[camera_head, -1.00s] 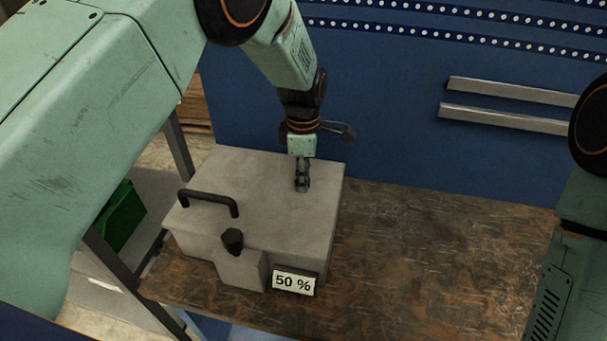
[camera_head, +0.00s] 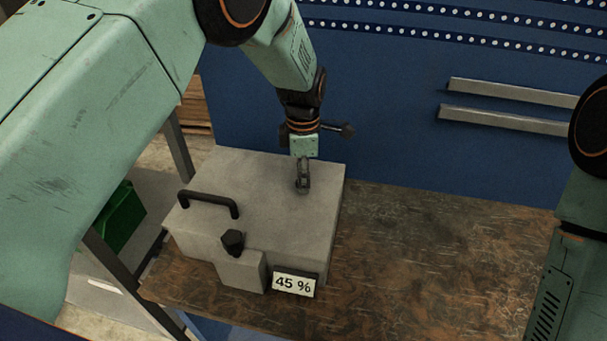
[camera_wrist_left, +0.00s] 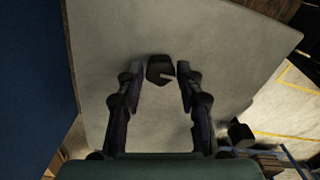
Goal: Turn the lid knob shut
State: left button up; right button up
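The grey box lid (camera_head: 265,185) lies flat on the box on the workbench. My left gripper (camera_head: 303,187) reaches down to the back right of the lid. In the left wrist view a dark lid knob (camera_wrist_left: 160,69) sits between its two fingertips, which are closed in on both sides of it. In the head view the fingers hide most of this knob. My right gripper is out of frame; only part of the right arm shows at the right edge.
A black bar handle (camera_head: 208,202) stands on the lid's left side and a black knob (camera_head: 232,239) on the front block. The wooden bench top (camera_head: 420,255) is clear to the right. A blue wall (camera_head: 390,150) with two metal rails stands behind.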

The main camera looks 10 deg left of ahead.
pick_arm(q)
jog(key=shift+o, duration=1.4)
notch_tip(320, 180, up, 12)
